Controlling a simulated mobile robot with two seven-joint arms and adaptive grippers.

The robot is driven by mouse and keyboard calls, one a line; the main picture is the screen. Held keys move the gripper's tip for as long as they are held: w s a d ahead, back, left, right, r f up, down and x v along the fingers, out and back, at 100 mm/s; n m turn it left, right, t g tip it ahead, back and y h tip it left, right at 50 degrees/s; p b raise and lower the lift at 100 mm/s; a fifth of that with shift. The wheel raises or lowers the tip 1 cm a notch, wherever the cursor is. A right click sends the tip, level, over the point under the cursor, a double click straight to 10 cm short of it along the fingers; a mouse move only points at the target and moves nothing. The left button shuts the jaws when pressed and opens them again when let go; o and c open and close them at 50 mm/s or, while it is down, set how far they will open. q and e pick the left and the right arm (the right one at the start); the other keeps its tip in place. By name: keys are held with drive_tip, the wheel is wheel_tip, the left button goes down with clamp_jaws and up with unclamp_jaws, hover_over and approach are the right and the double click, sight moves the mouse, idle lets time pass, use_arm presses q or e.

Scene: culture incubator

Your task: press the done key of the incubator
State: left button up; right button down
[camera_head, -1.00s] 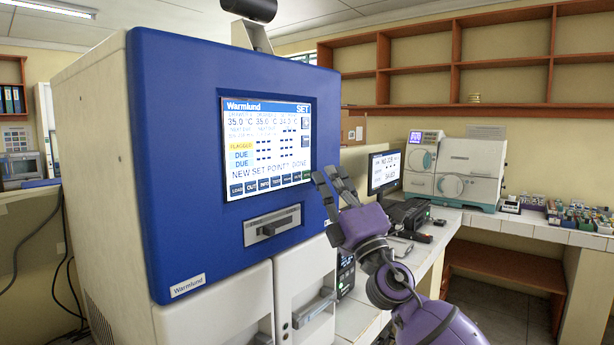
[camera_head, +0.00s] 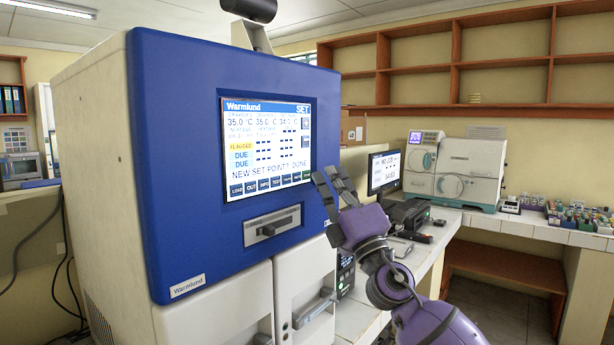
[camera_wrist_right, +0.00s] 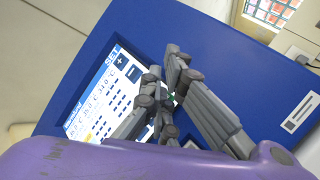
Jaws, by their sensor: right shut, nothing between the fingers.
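The incubator (camera_head: 145,150) is a tall unit with a blue front. Its lit screen (camera_head: 265,130) reads SET and "NEW SET POINT? DONE", above a row of dark keys. The key at the right end of the row (camera_head: 307,176) is green; its lettering is too small to read. My right gripper (camera_head: 328,178) is shut and empty, its tips just right of that green key. In the right wrist view, my right gripper (camera_wrist_right: 172,78) covers part of the screen (camera_wrist_right: 98,105) and the key row. I cannot tell whether the tips touch the panel. My left gripper is out of view.
Below the screen are a slot with a grey handle (camera_head: 272,227) and white doors. A monitor (camera_head: 384,172) and a white bench instrument (camera_head: 455,172) stand on the counter to the right.

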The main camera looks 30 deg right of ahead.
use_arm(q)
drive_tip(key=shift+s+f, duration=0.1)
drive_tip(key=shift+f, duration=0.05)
use_arm(e)
drive_tip(key=shift+w+a, duration=0.2)
drive_tip(key=shift+w, duration=0.25)
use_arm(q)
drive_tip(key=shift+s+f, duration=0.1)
use_arm(e)
drive_tip(key=shift+w+a, duration=0.1)
drive_tip(key=shift+w, duration=0.15)
idle(0.4)
idle(0.3)
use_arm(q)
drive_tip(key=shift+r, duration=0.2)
use_arm(e)
drive_tip(key=shift+s+d, duration=0.3)
drive_tip(key=shift+s, duration=0.4)
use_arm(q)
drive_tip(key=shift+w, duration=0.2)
use_arm(e)
drive_tip(key=shift+s, duration=0.1)
